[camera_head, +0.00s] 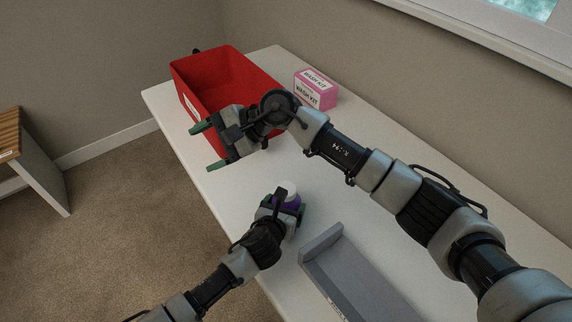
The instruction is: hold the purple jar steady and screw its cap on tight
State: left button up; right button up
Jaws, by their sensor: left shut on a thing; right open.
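The purple jar (290,201) stands on the white table near its front edge, partly hidden by my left gripper. A white cap (290,187) shows at its top; how tightly it sits cannot be told. My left gripper (284,207) is shut on the purple jar, its arm coming in from the lower left. My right gripper (202,149) is open and empty, in front of the red bin and apart from the jar. Its arm crosses above the table from the lower right.
A red open bin (188,92) stands at the table's far left end, with a pink wash kit box (316,90) to its right. A grey tray (322,242) lies right of the jar. The white table (240,190) is bare between bin and jar.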

jog(key=w+d+f+n+h, duration=0.1)
jog(key=d+f+n+h, duration=0.1)
jog(key=d+f+h, duration=0.5)
jog(key=m+t+h, duration=0.1)
jog(key=t+h, duration=0.1)
jog(key=h, duration=0.4)
send_over(286, 187)
jog(key=shift+s+f, duration=0.15)
jog(key=shift+f, duration=0.65)
jog(key=shift+f, duration=4)
jog(key=c, duration=0.9)
jog(key=shift+r+m, duration=0.15)
jog(key=shift+m, duration=0.55)
jog(key=shift+c, duration=0.2)
jog(key=shift+m, duration=1.1)
